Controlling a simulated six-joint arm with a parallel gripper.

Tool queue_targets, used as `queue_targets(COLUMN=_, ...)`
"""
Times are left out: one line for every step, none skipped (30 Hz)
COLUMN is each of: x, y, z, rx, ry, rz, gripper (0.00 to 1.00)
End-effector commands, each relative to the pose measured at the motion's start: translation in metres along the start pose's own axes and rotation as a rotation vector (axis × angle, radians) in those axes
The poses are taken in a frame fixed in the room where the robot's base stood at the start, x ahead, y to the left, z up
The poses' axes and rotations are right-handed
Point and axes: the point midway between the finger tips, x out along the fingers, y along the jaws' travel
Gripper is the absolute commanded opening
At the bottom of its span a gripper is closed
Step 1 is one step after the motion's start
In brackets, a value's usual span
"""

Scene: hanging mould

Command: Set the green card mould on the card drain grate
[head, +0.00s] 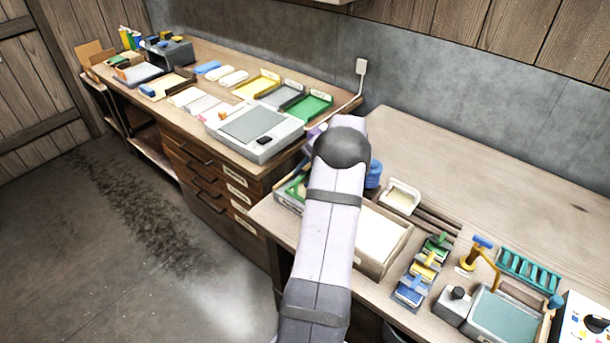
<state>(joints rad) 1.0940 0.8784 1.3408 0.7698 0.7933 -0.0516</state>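My arm rises through the middle of the head view and bends at a dark joint; my gripper is not visible, and I cannot tell what it holds. A green framed tray lies at the right end of the far bench (309,109), next to grey and yellow ones. Another green piece (293,188) shows at the near bench's left edge, partly hidden by my arm. A small green-handled block (437,244) stands on the near bench. I cannot tell which of these is the green card mould. I cannot identify the card drain grate for certain.
A grey flat-topped device (254,128) sits on the far bench. The near bench holds a wooden tray with a white sheet (378,236), a teal rack (530,268) and a grey basin (505,316). The near bench's back surface (480,170) is clear.

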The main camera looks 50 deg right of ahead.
Motion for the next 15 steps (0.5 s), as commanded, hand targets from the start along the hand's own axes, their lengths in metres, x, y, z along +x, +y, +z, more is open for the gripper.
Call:
queue_targets(x=-0.001, y=0.000, z=0.000, rx=0.000, ry=0.000, rz=0.000, gripper=0.33)
queue_targets(x=-0.002, y=0.000, z=0.000, rx=0.000, ry=0.001, rz=0.000, gripper=0.33)
queue_targets(x=-0.004, y=0.000, z=-0.001, rx=0.000, ry=0.001, rz=-0.001, gripper=0.33)
queue_targets(x=-0.005, y=0.000, z=-0.001, rx=-0.001, ry=0.002, rz=-0.001, gripper=0.33)
queue_targets(x=-0.008, y=0.000, z=-0.001, rx=-0.001, ry=0.003, rz=-0.001, gripper=0.33)
queue_targets(x=-0.011, y=0.000, z=-0.001, rx=-0.001, ry=0.004, rz=-0.001, gripper=0.33)
queue_targets(x=-0.014, y=0.001, z=-0.001, rx=-0.001, ry=0.004, rz=-0.001, gripper=0.33)
queue_targets(x=-0.018, y=0.000, z=-0.001, rx=-0.002, ry=0.004, rz=-0.001, gripper=0.33)
queue_targets(x=-0.022, y=0.001, z=-0.001, rx=-0.001, ry=0.003, rz=-0.001, gripper=0.33)
queue_targets(x=-0.026, y=0.001, z=-0.001, rx=0.000, ry=0.003, rz=-0.001, gripper=0.33)
queue_targets(x=-0.031, y=0.000, z=-0.001, rx=0.000, ry=0.005, rz=-0.002, gripper=0.33)
queue_targets(x=-0.037, y=0.001, z=-0.001, rx=0.000, ry=0.004, rz=-0.002, gripper=0.33)
queue_targets(x=-0.041, y=0.001, z=-0.001, rx=-0.001, ry=0.004, rz=-0.002, gripper=0.33)
queue_targets(x=-0.045, y=0.001, z=-0.001, rx=-0.001, ry=0.005, rz=-0.001, gripper=0.33)
queue_targets(x=-0.051, y=0.001, z=-0.001, rx=-0.001, ry=0.004, rz=-0.001, gripper=0.33)
